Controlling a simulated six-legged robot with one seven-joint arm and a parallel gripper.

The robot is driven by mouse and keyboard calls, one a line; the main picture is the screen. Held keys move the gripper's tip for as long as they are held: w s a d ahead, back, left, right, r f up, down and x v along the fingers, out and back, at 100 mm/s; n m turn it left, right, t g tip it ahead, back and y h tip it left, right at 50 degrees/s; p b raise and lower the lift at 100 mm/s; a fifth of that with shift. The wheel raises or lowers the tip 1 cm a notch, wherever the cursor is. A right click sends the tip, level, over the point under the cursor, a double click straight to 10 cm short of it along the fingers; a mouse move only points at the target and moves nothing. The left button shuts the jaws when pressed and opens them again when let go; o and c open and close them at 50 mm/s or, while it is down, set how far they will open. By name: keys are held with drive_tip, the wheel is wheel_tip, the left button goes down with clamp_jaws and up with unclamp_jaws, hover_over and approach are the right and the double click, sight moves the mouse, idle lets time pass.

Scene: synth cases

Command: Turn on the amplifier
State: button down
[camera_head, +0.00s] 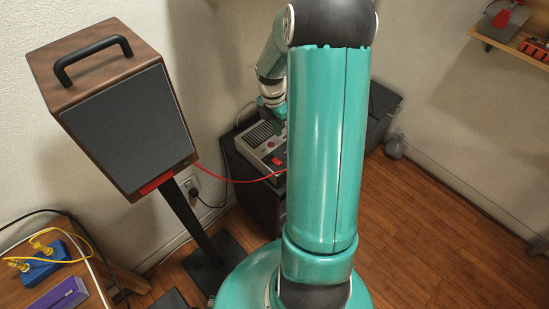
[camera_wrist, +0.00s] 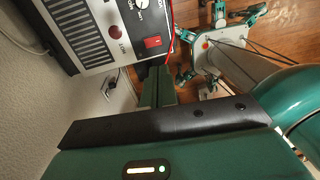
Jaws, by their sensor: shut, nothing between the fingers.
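The amplifier (camera_head: 252,136) is a grey box with a slatted top, standing on a black cabinet in the corner. It fills the top left of the wrist view (camera_wrist: 97,62), where its panel shows a white knob (camera_wrist: 143,4), a small dark red round part (camera_wrist: 114,32) and a red rectangular switch (camera_wrist: 153,42). I cannot tell the switch's position. In the head view my gripper (camera_head: 272,118) is over the amplifier, partly hidden by my arm.
A wooden speaker (camera_head: 130,125) on a black stand is at left, with a red cable (camera_head: 235,180) running toward the amplifier. A wall outlet (camera_head: 193,188) holds a black plug. A wooden table (camera_head: 85,285) is front left, a shelf (camera_head: 510,42) upper right.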

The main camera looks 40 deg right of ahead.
approach(280, 163)
drive_tip(key=f, duration=0.6)
drive_tip(key=shift+s+f, duration=0.35)
drive_tip(key=shift+f, duration=0.05)
drive_tip(key=shift+f, duration=0.1)
drive_tip(key=shift+s+f, duration=0.15)
idle(0.3)
